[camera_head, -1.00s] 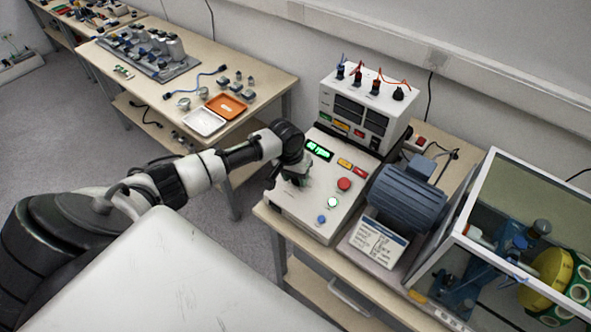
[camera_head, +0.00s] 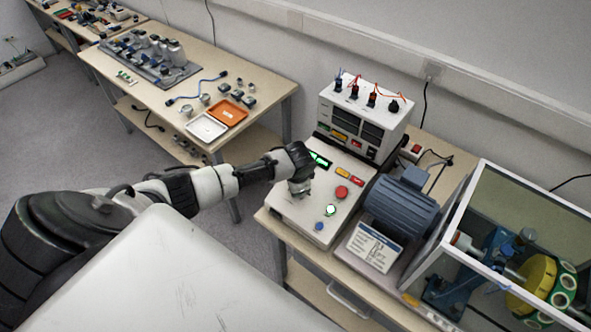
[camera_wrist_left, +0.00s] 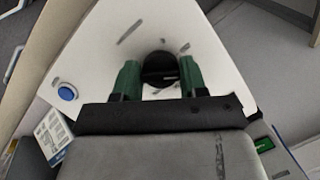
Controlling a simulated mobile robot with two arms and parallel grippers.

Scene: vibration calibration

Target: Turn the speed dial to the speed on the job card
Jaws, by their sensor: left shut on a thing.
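The speed dial (camera_wrist_left: 160,66) is a round black knob on the white control panel (camera_head: 303,222). In the left wrist view it sits between the green fingers of my left gripper (camera_wrist_left: 159,74), which is shut on it. In the head view my left gripper (camera_head: 299,188) points down at the panel and hides the dial. The green speed display (camera_head: 320,160) is partly covered by my wrist, and its reading is not legible. The job card (camera_head: 373,247) stands in front of the motor; its text is too small to read. My right gripper is not in view.
A blue motor (camera_head: 401,202) and a clear-sided enclosure (camera_head: 480,225) with a yellow disc (camera_head: 530,283) stand further right. An instrument box (camera_head: 363,118) stands behind.

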